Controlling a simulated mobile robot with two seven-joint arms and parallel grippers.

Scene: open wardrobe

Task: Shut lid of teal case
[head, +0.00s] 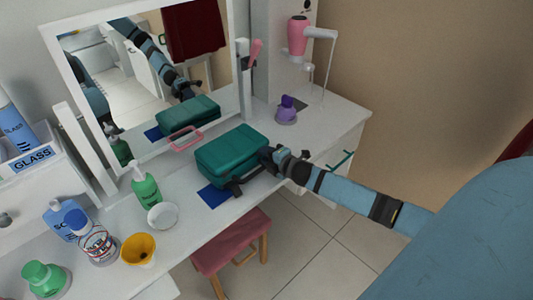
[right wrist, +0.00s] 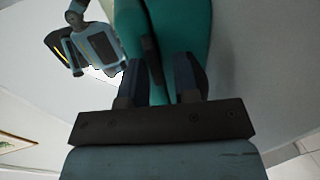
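The teal case (head: 231,152) lies on the white dressing table. Its lid looks down or nearly down; I cannot tell whether it is fully closed. A dark handle shows at its front edge. My right gripper (head: 268,159) is at the right front end of the case, very close to it or touching. In the right wrist view the fingers (right wrist: 158,82) stand apart, with the teal case (right wrist: 180,30) and a dark strip just ahead of and between them. Contact cannot be made out. My left gripper is not in the head view.
The mirror (head: 150,75) is behind. A red stool (head: 231,247) stands below the front edge.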

